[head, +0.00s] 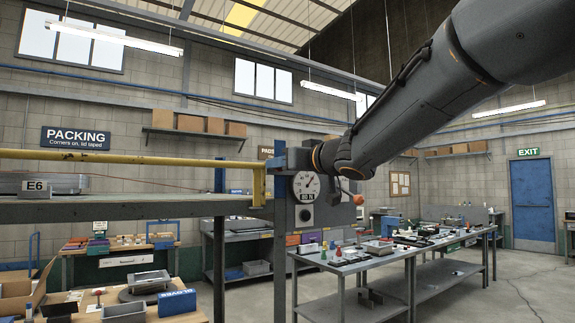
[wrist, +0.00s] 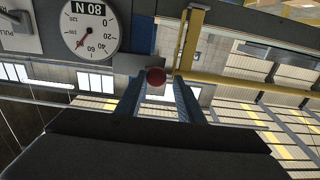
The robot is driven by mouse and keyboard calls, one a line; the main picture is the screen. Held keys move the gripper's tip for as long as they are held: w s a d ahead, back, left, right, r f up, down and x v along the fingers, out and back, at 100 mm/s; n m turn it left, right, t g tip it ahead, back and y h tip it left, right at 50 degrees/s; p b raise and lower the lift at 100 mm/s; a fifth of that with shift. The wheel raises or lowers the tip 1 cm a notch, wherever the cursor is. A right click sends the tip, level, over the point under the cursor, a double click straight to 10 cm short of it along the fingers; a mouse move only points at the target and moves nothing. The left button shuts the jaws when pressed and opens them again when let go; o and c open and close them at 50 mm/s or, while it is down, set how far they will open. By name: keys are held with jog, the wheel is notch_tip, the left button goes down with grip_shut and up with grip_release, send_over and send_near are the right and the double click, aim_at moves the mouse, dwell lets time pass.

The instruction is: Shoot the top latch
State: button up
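A red ball knob (wrist: 155,79), seemingly the latch handle, shows in the wrist view in front of a grey block (wrist: 130,64). My gripper (wrist: 158,84) has its two fingers apart, one on each side of the knob, with visible gaps; I cannot tell how deep the knob sits between them. In the head view an orange-red knob (head: 357,199) shows just below my wrist, right of the gauge post. My fingers are hidden there. The latch's bolt cannot be made out. A yellow rail (head: 130,157) ends in a downward piece beside the post; it also shows in the wrist view (wrist: 245,83).
A round dial gauge (head: 306,186) is mounted on the grey-blue post (head: 280,240), close to my wrist. A grey shelf (head: 120,208) carrying a tray runs left from the post. A workbench (head: 365,263) with many small items stands behind on the right. Open floor lies at far right.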

jog(key=shift+o, duration=0.9)
jog(key=shift+a, duration=0.15)
jog(key=v, duration=0.8)
jog(key=shift+b, duration=0.35)
jog(key=shift+w, duration=0.15)
